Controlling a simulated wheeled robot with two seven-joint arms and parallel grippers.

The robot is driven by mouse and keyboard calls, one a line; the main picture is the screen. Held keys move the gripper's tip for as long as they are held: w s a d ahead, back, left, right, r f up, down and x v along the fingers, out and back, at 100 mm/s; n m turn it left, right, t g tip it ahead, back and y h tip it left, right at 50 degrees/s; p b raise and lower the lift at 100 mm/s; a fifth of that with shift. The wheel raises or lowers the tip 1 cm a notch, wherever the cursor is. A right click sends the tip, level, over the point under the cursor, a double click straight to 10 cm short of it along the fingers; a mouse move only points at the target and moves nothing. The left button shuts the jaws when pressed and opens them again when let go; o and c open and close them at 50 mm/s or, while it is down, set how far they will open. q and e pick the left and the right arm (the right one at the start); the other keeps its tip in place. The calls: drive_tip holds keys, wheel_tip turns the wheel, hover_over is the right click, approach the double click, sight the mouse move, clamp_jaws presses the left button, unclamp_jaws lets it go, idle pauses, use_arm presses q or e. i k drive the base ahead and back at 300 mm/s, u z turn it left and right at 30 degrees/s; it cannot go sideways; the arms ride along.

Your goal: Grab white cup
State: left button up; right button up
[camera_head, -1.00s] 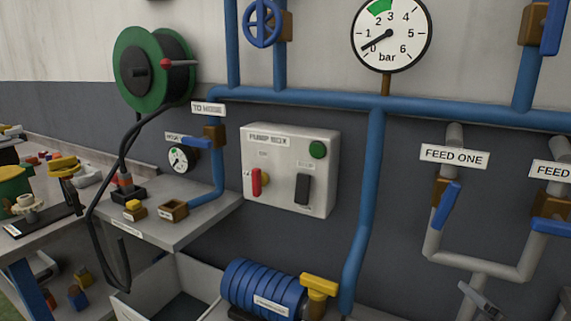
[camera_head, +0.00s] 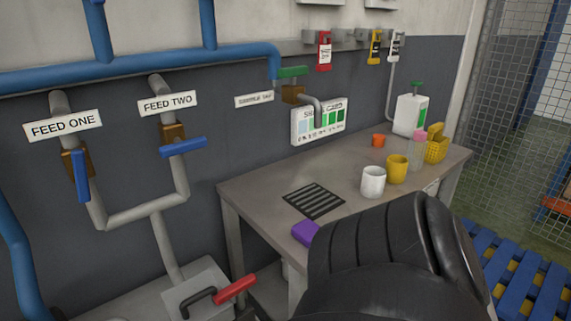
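A white cup (camera_head: 373,182) stands upright on the grey table (camera_head: 262,194) in the head view, just left of a yellow cup (camera_head: 397,169). A large black rounded part of my own arm fills the bottom middle and right, in front of the table's near edge. No gripper fingers show in this view, so neither gripper's place relative to the cup can be seen.
Pipes with blue valve handles (camera_head: 183,146) line the wall. A mesh fence (camera_head: 515,100) stands at right.

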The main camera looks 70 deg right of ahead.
sight(374, 177)
drive_tip(key=z, duration=4.9)
drive_tip(key=i, duration=1.6)
drive_tip(key=u, duration=2.7)
